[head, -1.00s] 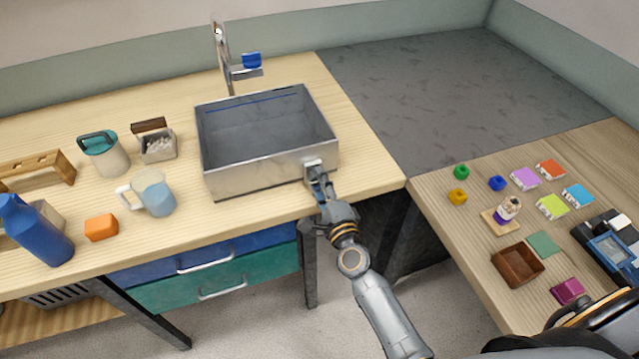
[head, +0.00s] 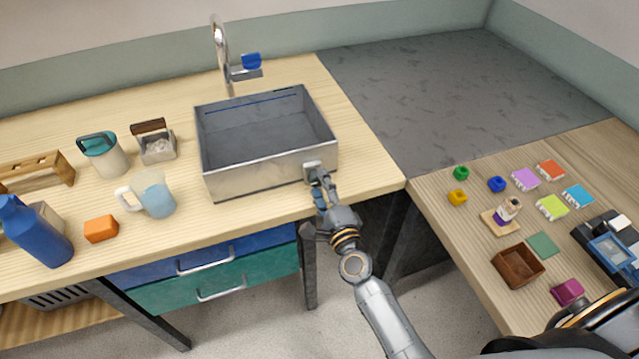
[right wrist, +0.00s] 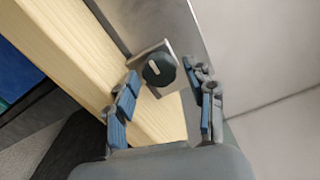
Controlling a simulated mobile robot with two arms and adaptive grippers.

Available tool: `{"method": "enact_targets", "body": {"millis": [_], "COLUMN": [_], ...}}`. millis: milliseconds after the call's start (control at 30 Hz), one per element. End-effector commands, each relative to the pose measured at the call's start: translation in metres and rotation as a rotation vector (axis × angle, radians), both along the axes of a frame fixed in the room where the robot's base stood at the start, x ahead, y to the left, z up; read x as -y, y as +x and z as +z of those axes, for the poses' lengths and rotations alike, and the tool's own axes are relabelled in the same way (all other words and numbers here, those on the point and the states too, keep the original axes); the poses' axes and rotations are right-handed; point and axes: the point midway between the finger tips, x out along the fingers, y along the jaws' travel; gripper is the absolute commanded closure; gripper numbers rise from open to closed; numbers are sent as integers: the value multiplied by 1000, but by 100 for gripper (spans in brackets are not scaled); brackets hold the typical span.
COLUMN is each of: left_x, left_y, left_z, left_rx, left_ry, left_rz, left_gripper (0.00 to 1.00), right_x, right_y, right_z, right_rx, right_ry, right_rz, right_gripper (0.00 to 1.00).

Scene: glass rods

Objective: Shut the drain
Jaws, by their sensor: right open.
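A metal sink basin (head: 255,178) stands on the wooden counter, open at the top. On the right end of its front wall is a small plate with a dark round knob (right wrist: 159,69) that has a pale pointer line. In the head view the plate (head: 312,167) shows, and the knob is mostly hidden by my gripper. My right gripper (head: 319,190) is in front of the knob. In the right wrist view the open fingers (right wrist: 165,95) stand on either side, with the knob ahead between them. I cannot tell whether they touch it. My left gripper is out of view.
A tap (head: 226,60) with a blue handle (head: 251,61) stands behind the basin. A glass jug (head: 153,194), an orange block (head: 101,229) and a blue bottle (head: 36,231) are on the counter's left. The right table (head: 470,240) holds small coloured items.

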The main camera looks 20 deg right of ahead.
Motion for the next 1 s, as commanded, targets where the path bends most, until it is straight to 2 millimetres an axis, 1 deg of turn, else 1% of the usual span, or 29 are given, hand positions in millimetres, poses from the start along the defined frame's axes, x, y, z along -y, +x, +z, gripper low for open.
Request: {"method": "enact_targets", "body": {"millis": [33,200,400,600,1000], "left_x": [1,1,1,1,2], "left_y": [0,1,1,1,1], "left_z": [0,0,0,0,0], "left_rx": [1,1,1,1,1], "left_ry": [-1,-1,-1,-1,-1], "left_rz": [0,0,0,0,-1], "left_gripper": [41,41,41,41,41], "right_x": [0,2,2,3,3], "right_y": [-10,-38,-61,-68,-68], "right_z": [-5,-4,-1,0,0], "right_rx": [-11,-8,-2,0,1], "right_ry": [-1,-1,-2,0,0], "right_rz": [2,1,-1,-1,-1], "right_gripper": [40,40,40,40,40]}}
